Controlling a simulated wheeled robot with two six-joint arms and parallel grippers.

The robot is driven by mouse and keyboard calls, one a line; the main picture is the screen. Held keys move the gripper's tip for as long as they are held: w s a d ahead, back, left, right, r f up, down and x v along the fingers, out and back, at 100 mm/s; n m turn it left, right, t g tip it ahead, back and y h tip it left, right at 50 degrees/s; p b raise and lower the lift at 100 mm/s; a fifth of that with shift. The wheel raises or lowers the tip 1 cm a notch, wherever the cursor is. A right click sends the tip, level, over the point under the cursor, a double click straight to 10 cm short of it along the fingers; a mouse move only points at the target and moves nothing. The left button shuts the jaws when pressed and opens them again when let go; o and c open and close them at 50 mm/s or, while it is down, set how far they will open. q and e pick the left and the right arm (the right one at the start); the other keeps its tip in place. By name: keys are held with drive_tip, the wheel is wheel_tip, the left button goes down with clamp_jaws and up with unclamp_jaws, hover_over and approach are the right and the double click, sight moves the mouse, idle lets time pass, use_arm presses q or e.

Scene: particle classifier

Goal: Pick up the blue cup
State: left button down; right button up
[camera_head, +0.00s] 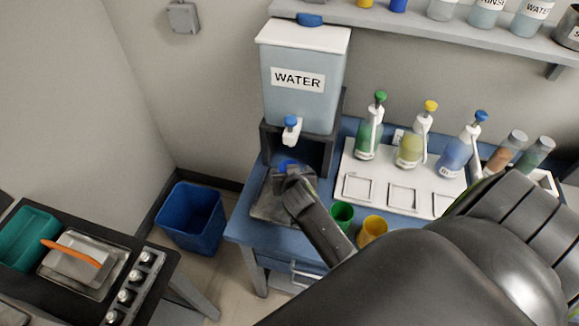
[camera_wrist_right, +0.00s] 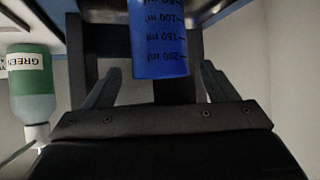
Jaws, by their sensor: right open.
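The blue cup (camera_head: 287,164) sits under the spout of the white water dispenser (camera_head: 302,80), above a dark tray (camera_head: 268,205). My right gripper (camera_head: 295,176) reaches in front of it and hides most of it in the head view. In the right wrist view the blue cup (camera_wrist_right: 159,45), marked with millilitre lines, shows between the two fingers of my open right gripper (camera_wrist_right: 161,70). A gap shows on each side of the cup. My left gripper is not in view.
A green cup (camera_head: 342,213) and a yellow cup (camera_head: 372,229) stand beside my right forearm. Green, yellow and blue spray bottles stand on a white board (camera_head: 374,187) to the right. A blue bin (camera_head: 191,217) is on the floor at left.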

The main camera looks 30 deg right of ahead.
drive_tip(key=b+x, duration=0.4)
drive_tip(key=shift+f, duration=0.3)
drive_tip(key=shift+w+d+f+b, duration=0.15)
drive_tip(key=shift+w+b, duration=0.15)
drive_tip(key=shift+w, duration=0.05)
drive_tip(key=c, duration=1.1)
drive_tip(key=shift+c, duration=0.2)
